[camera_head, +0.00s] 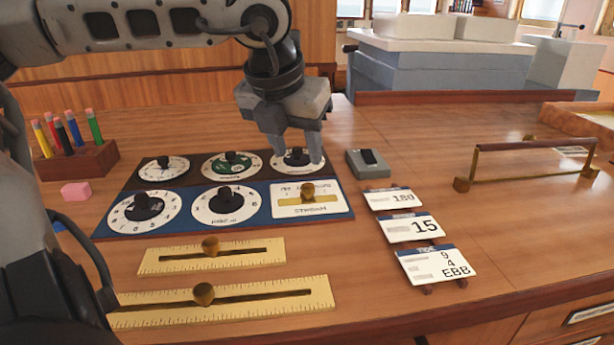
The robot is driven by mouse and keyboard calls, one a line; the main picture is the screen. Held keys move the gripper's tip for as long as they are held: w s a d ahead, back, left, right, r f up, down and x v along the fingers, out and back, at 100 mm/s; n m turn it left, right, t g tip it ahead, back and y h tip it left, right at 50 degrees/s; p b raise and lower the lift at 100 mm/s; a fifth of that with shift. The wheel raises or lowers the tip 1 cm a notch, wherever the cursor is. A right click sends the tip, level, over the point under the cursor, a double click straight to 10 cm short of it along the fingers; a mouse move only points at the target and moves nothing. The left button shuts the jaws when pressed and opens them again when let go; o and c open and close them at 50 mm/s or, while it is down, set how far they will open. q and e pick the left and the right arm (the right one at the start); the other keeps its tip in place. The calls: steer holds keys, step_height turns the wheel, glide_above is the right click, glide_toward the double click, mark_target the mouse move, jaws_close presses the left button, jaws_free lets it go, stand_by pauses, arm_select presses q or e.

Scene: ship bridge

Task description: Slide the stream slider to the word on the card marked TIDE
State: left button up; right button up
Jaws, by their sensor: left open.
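The stream slider's brass knob (308,190) sits near the middle of its slot on a white plate (283,211), at the right end of the blue dial panel. The words on the plate are too small to read surely. The TIDE card (424,252), lowest of three cards at the right, shows 9, 4 and EBB. My left gripper (298,160) is open, pointing down with its fingers at the upper right dial, just behind the slider plate. It partly hides that dial and holds nothing. My right gripper is not in view.
Several knobbed dials (143,207) fill the panel. Two brass-knobbed rulers (215,265) lie in front. A grey switch box (368,164) and cards reading 180 (378,206) and 15 (395,236) are at right. A pencil block (85,160) and pink eraser (76,190) stand left.

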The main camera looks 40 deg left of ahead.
mark_target(308, 186)
arm_select(q)
steer(key=x, duration=0.6)
steer(key=shift+w+a+f, duration=0.1)
steer(key=shift+w+f, duration=0.05)
steer(key=shift+f, duration=0.05)
steer(key=shift+x, duration=0.8)
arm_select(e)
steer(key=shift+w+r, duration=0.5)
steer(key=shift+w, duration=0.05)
arm_select(q)
steer(key=shift+r, duration=0.1)
steer(key=shift+c, duration=0.3)
